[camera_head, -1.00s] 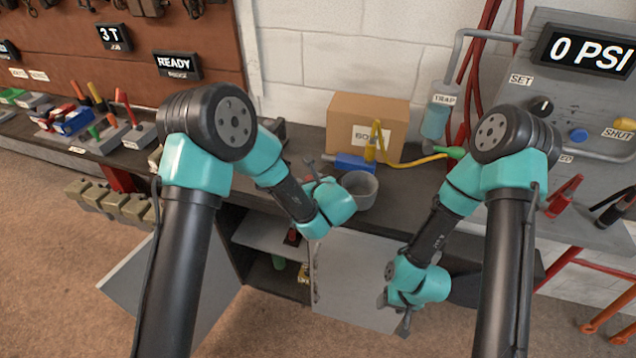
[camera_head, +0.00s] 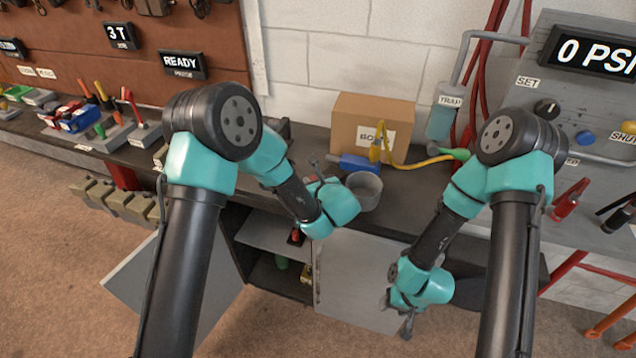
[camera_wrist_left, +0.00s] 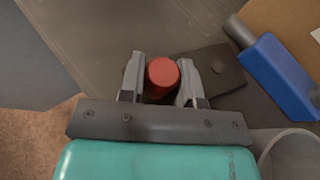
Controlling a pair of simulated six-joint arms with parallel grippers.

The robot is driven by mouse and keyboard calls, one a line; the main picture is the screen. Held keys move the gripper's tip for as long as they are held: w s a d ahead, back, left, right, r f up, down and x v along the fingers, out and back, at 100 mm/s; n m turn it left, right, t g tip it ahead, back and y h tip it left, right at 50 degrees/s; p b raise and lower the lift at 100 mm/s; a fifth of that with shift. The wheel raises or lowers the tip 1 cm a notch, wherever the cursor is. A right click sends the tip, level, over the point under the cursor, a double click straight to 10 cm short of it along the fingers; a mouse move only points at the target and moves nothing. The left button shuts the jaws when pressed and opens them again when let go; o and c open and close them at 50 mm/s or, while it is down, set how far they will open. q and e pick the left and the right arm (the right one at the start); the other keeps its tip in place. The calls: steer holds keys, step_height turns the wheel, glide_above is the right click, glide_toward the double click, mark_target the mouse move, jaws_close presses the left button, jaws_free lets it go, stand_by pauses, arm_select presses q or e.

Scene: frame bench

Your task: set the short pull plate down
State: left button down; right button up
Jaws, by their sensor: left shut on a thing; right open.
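My left gripper (camera_wrist_left: 162,80) is shut around a red round-topped grip, which also shows as a small red patch in the head view (camera_head: 310,179). A dark flat plate with a round stud, which I take to be the short pull plate (camera_wrist_left: 228,62), shows beneath and to the right of the fingers. Whether it touches the bench top is unclear. My left gripper is over the dark bench, left of the grey cup. My right gripper (camera_head: 407,328) is open, low in front of the cabinet; its fingers are small and partly hidden.
A grey cup (camera_head: 366,192) stands just right of my left gripper. A blue tool (camera_head: 358,164) lies behind it, before a cardboard box (camera_head: 350,120). A yellow hose (camera_head: 425,162) runs to the right. The cabinet (camera_head: 355,278) below has an open door (camera_head: 135,270).

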arm_select(q)
step_height(320, 180, up, 10)
steer(key=shift+r, duration=0.1)
stand_by(0.4)
steer(key=shift+w, duration=0.1)
stand_by(0.4)
